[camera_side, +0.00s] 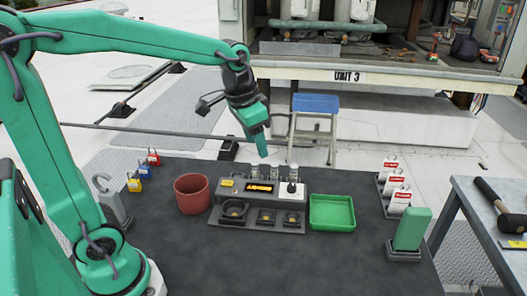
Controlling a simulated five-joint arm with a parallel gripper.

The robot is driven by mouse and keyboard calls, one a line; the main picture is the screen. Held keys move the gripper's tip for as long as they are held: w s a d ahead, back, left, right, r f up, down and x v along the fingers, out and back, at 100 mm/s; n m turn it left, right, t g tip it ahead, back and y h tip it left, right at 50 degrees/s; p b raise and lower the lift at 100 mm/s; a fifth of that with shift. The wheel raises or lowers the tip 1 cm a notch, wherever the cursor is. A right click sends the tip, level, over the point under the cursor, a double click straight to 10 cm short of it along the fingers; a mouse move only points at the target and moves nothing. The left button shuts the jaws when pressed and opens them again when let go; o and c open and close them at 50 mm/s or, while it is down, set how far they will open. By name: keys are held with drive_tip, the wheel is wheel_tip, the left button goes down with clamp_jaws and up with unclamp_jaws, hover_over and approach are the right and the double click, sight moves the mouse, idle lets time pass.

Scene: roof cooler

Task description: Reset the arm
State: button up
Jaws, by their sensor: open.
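My gripper (260,141) hangs from the end of my green arm, pointing down above the back edge of the dark mat-topped table (300,265). It is over the back of a grey device (258,218) with a lit orange display and several dark round recesses. The jaws are small in this view and no object shows between them. The fingertips look apart from the device below.
A reddish-brown pot (192,194) stands left of the device and a green tray (332,213) right of it. Padlocks (134,182) stand at the left, red-and-white tags (399,199) and a green block (411,229) at the right. A blue-topped stepladder (316,103) is behind.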

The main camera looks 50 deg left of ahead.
drive_tip(key=s+n+t, duration=0.2)
drive_tip(key=s, duration=1.2)
drive_tip(key=shift+d+t, duration=0.3)
drive_tip(key=shift+d, duration=0.1)
